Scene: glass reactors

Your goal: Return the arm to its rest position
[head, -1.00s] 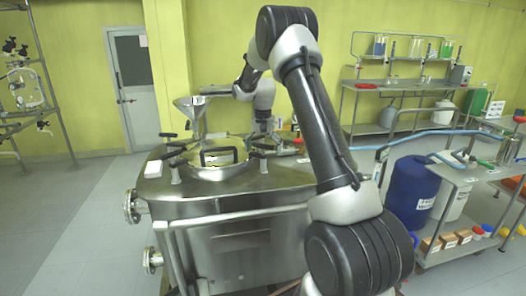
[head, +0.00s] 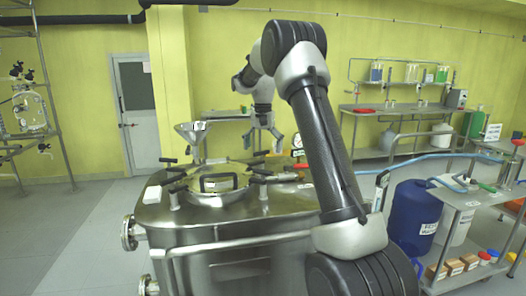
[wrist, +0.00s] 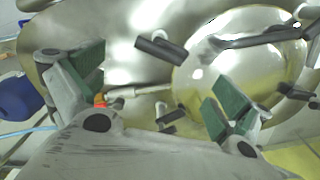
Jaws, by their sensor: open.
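My arm reaches up and over in the head view, bent at the elbow, with my gripper (head: 263,138) hanging down above the back of the steel vessel (head: 250,205). The gripper is open, with nothing between its fingers. In the wrist view the open gripper (wrist: 155,95) shows green finger pads set wide apart. The vessel's round lid (wrist: 235,65) with black clamp handles lies beyond the fingers, apart from them. The lid also shows in the head view (head: 218,183).
A metal funnel (head: 194,135) stands at the vessel's back left. A blue drum (head: 414,215) and a steel cart (head: 470,205) with a blue hose are at the right. A shelf bench (head: 400,110) stands along the back wall. The floor at the left is clear.

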